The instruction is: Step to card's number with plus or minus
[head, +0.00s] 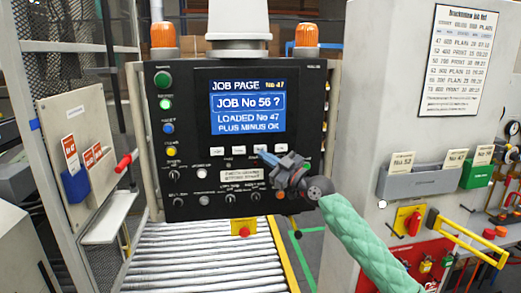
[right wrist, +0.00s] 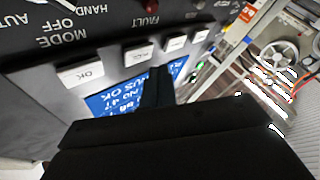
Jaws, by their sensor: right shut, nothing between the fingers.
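The control panel (head: 170,130) stands upright with its screen (head: 248,108) lit blue. The screen reads "JOB No 56 ?", "LOADED No 47" and "PLUS MINUS OK". A row of small white keys (head: 238,150) runs below it. In the right wrist view the OK key (right wrist: 80,74) is readable upside down; the other key marks are unclear. My right gripper (head: 262,152) is shut and empty, its tips by the right part of the key row; contact cannot be told. White cards marked No 52 (head: 402,160) and No 47 (head: 456,158) stand in wall holders. My left gripper is out of view.
A roller conveyor (head: 200,260) lies below the panel. A printed job list (head: 457,60) hangs on the right wall. Round buttons (head: 165,103) and knobs surround the keys. A board with a red handle (head: 123,162) stands at left. Locks and a yellow handle are at right.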

